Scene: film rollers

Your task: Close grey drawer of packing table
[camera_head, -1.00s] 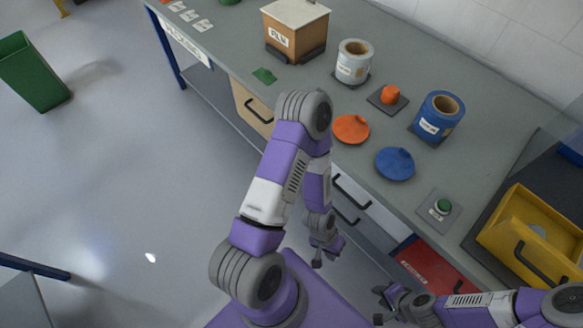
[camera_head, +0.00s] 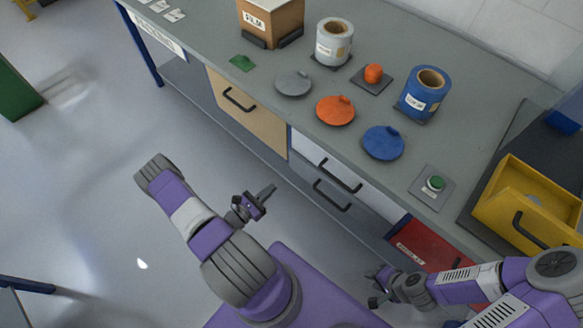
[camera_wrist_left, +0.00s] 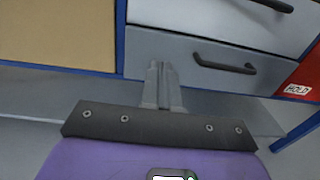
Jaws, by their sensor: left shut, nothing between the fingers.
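The grey drawer (camera_head: 326,207) is the lower drawer under the white drawer (camera_head: 343,160) at the front of the packing table (camera_head: 240,75). Its dark handle (camera_head: 332,195) faces me. I cannot tell how far its front stands out. In the left wrist view the grey drawer (camera_wrist_left: 205,84) lies straight ahead, with its handle (camera_wrist_left: 225,67) right of the fingers. My left gripper (camera_head: 270,189) is shut and empty, pointing toward the drawer front; its fingertips (camera_wrist_left: 160,66) overlap the front in the wrist view, contact unclear. My right gripper (camera_head: 374,288) is open and empty near the red drawer (camera_head: 428,252).
A tan drawer (camera_head: 255,115) is left of the grey one.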

